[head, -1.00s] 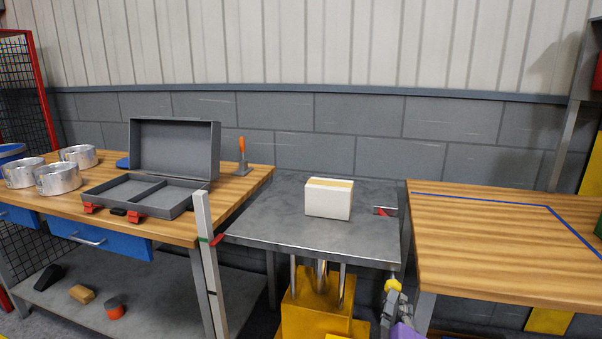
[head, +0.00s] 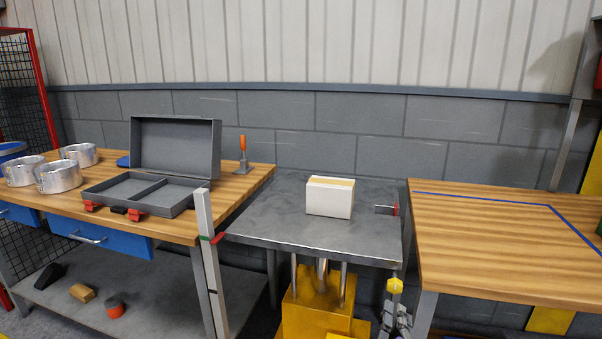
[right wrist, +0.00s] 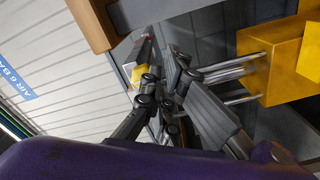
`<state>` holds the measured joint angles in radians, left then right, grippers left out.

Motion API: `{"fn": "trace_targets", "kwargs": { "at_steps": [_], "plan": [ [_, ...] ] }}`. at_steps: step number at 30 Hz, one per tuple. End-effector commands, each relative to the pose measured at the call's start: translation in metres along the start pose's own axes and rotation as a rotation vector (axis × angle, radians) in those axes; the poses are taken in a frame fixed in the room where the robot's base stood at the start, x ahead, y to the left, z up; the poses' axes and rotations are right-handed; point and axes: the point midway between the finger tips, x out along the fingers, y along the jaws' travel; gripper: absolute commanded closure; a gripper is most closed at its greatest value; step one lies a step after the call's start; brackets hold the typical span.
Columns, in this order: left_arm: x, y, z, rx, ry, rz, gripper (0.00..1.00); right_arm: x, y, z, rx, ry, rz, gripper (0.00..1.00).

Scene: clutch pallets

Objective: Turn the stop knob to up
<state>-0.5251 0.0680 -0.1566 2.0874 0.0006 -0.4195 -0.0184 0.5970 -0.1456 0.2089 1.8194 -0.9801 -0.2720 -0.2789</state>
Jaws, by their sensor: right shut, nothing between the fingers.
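The yellow stop knob (head: 395,286) is below the front right corner of the grey lift table (head: 270,228). My right gripper (head: 399,314) is just below the knob in the head view, shut and empty. Whether it touches the knob I cannot tell. In the right wrist view the knob (right wrist: 139,76) shows just beyond the fingers (right wrist: 162,80). A red stop plate (head: 397,208) stands upright at the table's right edge, beside a small grey piece. My left gripper is not in view.
A white carton (head: 330,198) sits on the lift table. A wooden bench (head: 500,245) stands close on the right. Another bench (head: 185,225) on the left holds an open grey case (head: 140,193) and metal pots. A pale post (head: 206,255) stands at the lift table's left.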

Motion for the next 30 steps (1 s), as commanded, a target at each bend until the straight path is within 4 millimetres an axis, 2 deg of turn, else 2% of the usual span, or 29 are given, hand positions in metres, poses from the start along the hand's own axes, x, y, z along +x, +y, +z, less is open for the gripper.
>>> {"fn": "trace_targets", "kwargs": {
  "at_steps": [4,9,19,24,26,30],
  "plan": [
    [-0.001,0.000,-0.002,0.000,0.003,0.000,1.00,-0.019,-0.001,0.001,0.000,-0.003,-0.003,1.00],
    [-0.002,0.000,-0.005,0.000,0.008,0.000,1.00,-0.030,-0.001,0.002,-0.002,-0.004,-0.002,1.00],
    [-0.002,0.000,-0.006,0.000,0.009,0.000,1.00,-0.030,-0.001,0.002,0.008,-0.006,-0.002,1.00],
    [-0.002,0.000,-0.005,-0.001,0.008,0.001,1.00,-0.031,-0.003,-0.004,0.177,-0.005,-0.028,1.00],
    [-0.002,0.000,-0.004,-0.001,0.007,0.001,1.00,-0.037,-0.009,-0.003,0.260,-0.005,-0.056,1.00],
    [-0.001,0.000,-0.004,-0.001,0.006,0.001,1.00,-0.077,-0.047,0.028,0.443,-0.051,-0.178,1.00]
  ]
}}
